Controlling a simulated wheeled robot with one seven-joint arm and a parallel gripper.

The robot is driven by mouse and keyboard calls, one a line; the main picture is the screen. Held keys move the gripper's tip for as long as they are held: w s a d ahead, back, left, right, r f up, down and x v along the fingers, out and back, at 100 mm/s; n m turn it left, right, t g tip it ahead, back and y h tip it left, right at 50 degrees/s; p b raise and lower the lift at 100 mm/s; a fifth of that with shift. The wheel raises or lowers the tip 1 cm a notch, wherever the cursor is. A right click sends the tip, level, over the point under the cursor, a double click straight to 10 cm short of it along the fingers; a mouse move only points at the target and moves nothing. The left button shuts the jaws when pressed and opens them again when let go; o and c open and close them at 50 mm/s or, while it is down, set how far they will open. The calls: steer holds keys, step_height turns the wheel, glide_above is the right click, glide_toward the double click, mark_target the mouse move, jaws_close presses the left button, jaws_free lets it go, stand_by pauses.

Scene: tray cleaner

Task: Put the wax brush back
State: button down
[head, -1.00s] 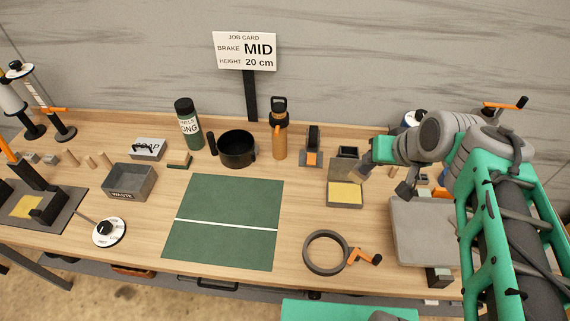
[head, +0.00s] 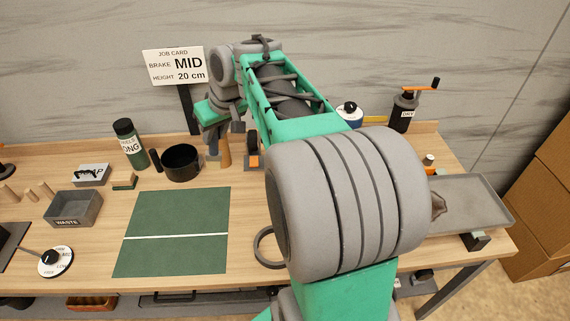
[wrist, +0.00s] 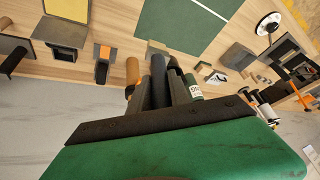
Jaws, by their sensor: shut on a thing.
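The wax brush is in my gripper (wrist: 162,90), which is shut on its dark handle (wrist: 158,72). A pale tan end, apparently the bristles (wrist: 155,47), shows past the fingertips. The brush is too small to make out clearly there. In the wrist view a dark box (wrist: 66,50) stands beside the yellow pad (wrist: 66,9); my arm hides both in the head view.
A dark green bottle (head: 129,145), a soap box (head: 92,174) and a waste bin (head: 73,208) stand left. The green mat (head: 180,215) is clear. A job card sign (head: 175,66) rises behind my gripper. A grey tray (head: 475,200) is at the right.

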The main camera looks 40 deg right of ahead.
steer(key=w+d+f+g, duration=0.1)
steer(key=w+d+f, duration=0.25)
steer(key=d, duration=0.55)
steer(key=w+d+f+h, duration=0.15)
steer(key=d+f, duration=0.25)
steer(key=d, duration=0.4)
steer(key=w+d+f+g+y, duration=0.1)
steer(key=w+d+f, duration=0.2)
steer(key=d, duration=0.6)
steer(key=d+f+p, duration=0.3)
steer(key=d+f, duration=0.3)
steer(key=f, duration=0.3)
steer(key=shift+f, duration=0.4)
steer(key=c, duration=1.7)
jaws_free()
steer(key=shift+f+h, duration=0.2)
steer(key=shift+h, duration=0.05)
steer(key=o, duration=0.5)
steer(key=shift+r, duration=0.1)
